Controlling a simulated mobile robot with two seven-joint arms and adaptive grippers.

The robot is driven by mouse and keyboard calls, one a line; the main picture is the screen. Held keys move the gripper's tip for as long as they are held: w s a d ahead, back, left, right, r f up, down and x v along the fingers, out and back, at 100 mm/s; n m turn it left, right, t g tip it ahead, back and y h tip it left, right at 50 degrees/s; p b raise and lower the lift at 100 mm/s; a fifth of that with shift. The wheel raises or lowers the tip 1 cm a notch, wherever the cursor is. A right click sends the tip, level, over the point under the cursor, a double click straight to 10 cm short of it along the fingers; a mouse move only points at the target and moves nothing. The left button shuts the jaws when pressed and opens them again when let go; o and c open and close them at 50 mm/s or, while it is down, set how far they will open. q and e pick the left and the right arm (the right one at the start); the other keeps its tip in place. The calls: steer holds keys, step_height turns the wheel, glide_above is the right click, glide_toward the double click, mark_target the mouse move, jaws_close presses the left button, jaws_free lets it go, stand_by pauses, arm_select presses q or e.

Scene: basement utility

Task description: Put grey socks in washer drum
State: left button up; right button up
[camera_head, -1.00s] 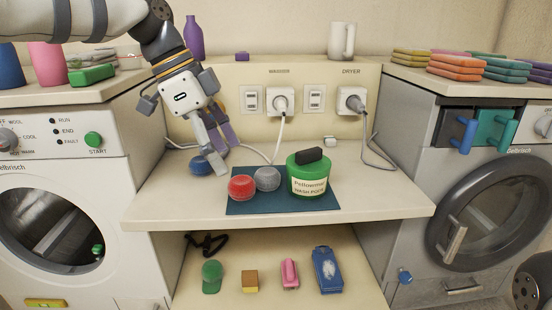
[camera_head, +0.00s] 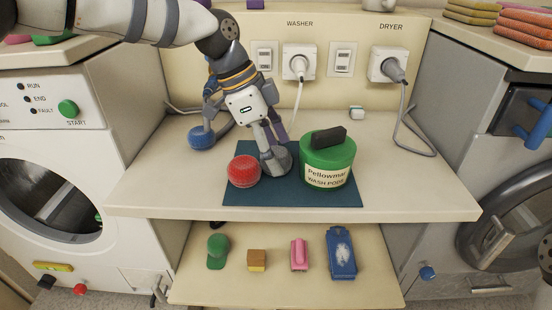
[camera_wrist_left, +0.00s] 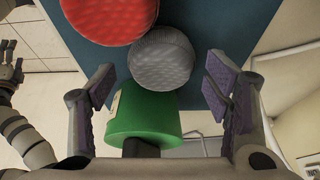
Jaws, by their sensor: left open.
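The grey socks are a rolled grey ball (camera_head: 281,160) on the dark blue mat (camera_head: 320,208), between a red ball (camera_head: 244,171) and a green tub; the ball also shows in the left wrist view (camera_wrist_left: 162,58). My left gripper (camera_head: 272,143) is open above the grey ball, partly covering it in the head view. In the wrist view its two purple-padded fingers stand apart with nothing between them. The washer is the left machine; its round drum opening (camera_head: 48,198) looks dark inside. An arm and gripper (camera_wrist_left: 12,62), apparently my right, show at the wrist view's left edge.
The green wash-pods tub (camera_head: 327,165) with a black top stands right of the grey ball. A blue ball (camera_head: 202,137) lies at the counter's left. Plugs and cables run along the back wall. Small items fill the lower shelf (camera_head: 200,290). The dryer (camera_head: 505,225) is right.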

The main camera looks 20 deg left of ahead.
arm_select(q)
steer(key=shift+w+d+f, duration=0.1)
steer(key=shift+d+f, duration=0.05)
steer(key=shift+f, duration=0.3)
steer(key=c, duration=1.4)
